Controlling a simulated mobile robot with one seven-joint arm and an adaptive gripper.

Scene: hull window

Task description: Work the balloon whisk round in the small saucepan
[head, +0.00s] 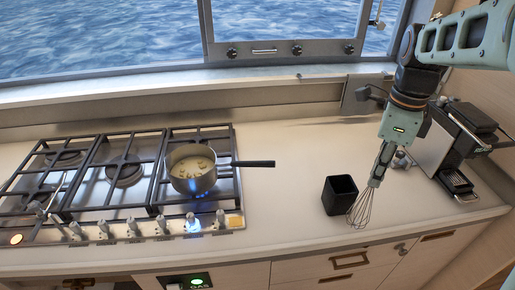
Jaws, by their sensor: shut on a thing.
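The small saucepan (192,184) stands on the right part of the gas hob, over a lit blue flame. It holds a pale liquid with brownish pieces, and its dark handle (252,164) points right over the counter. The balloon whisk (362,206) hangs wires down from my gripper (384,160), which is shut on its handle. The whisk is to the right of the saucepan, close beside a black square holder (340,194). I cannot tell whether its wires touch the counter. The fingertips are small and partly merged with the whisk handle.
The hob (110,190) has black grates and a row of front knobs, one lit blue. A coffee machine (462,140) stands at the right. The counter (285,190) between saucepan and black holder is clear. A window ledge (180,88) runs behind.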

